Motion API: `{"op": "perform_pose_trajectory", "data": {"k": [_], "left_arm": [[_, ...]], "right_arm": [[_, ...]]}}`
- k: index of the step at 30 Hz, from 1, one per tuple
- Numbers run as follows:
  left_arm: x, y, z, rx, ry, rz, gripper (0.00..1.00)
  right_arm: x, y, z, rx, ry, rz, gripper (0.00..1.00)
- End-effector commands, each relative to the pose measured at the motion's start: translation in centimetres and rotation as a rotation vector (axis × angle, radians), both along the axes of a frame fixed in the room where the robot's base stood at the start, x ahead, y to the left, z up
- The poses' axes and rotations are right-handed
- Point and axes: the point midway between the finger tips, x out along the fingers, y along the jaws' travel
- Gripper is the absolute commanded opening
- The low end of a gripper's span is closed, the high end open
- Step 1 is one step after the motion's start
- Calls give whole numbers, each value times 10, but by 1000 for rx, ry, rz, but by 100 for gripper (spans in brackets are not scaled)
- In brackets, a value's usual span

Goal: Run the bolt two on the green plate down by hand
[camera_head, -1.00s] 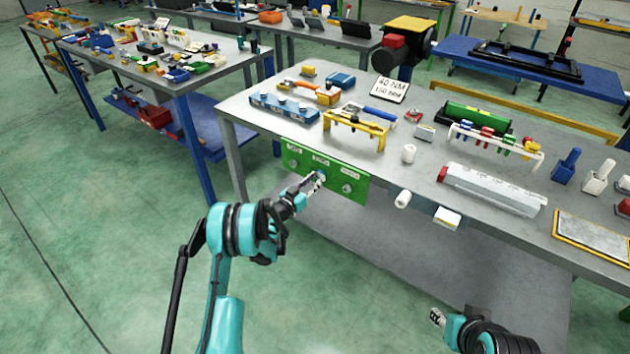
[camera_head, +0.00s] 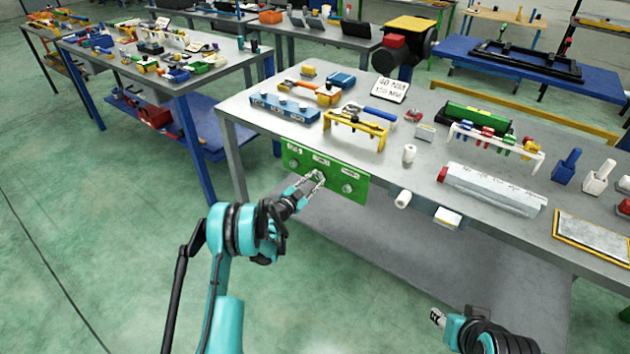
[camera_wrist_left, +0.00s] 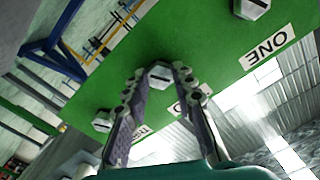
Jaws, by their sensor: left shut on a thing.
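The green plate (camera_head: 349,168) hangs upright on the front edge of the grey workbench, with three hex bolts and white labels. In the left wrist view, the plate (camera_wrist_left: 205,45) fills the upper middle. My left gripper (camera_head: 318,177) is at the plate's middle. In the wrist view its two fingers (camera_wrist_left: 160,78) are closed on the silver head of bolt two (camera_wrist_left: 160,72); the label beside it is partly hidden. Bolt one (camera_wrist_left: 252,8), by the "ONE" label, and the third bolt (camera_wrist_left: 102,121) stand clear of the fingers. My right gripper (camera_head: 437,317) is low at right, away from the plate.
On the bench are a blue block with bolts (camera_head: 284,108), a yellow rack (camera_head: 355,128), a "40 NM" sign (camera_head: 390,89) and a grey box (camera_head: 492,190). A white roll (camera_head: 403,198) sticks out from the front edge right of the plate. Open floor lies in front.

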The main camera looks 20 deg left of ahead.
Motion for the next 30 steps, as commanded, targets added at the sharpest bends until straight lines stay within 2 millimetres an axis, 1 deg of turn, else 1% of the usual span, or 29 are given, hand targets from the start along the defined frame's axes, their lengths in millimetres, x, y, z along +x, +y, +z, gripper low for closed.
{"op": "perform_pose_trajectory", "data": {"k": [11, 12, 14, 22, 25, 28, 30], "left_arm": [[-1, -1, -1, 5, -1, -3, 0], [-1, -1, -1, 5, -1, -3, 31], [-1, -1, -1, 5, -1, -3, 46], [-1, 0, 0, 4, -1, -2, 47], [-4, 1, 0, 3, -1, -1, 47], [-15, 6, 0, 3, -1, 0, 47], [-27, 10, 0, 3, -1, 1, 47]], "right_arm": [[0, 0, 0, 0, 0, 0, 40], [0, 0, 0, 0, 0, 0, 40], [0, 0, 0, 0, 0, 0, 40], [0, 0, 0, 0, 0, 0, 40], [0, 0, 0, 0, 0, 0, 40], [0, 0, 0, 0, 0, 0, 40], [0, 0, 0, 0, 0, 0, 40]]}}
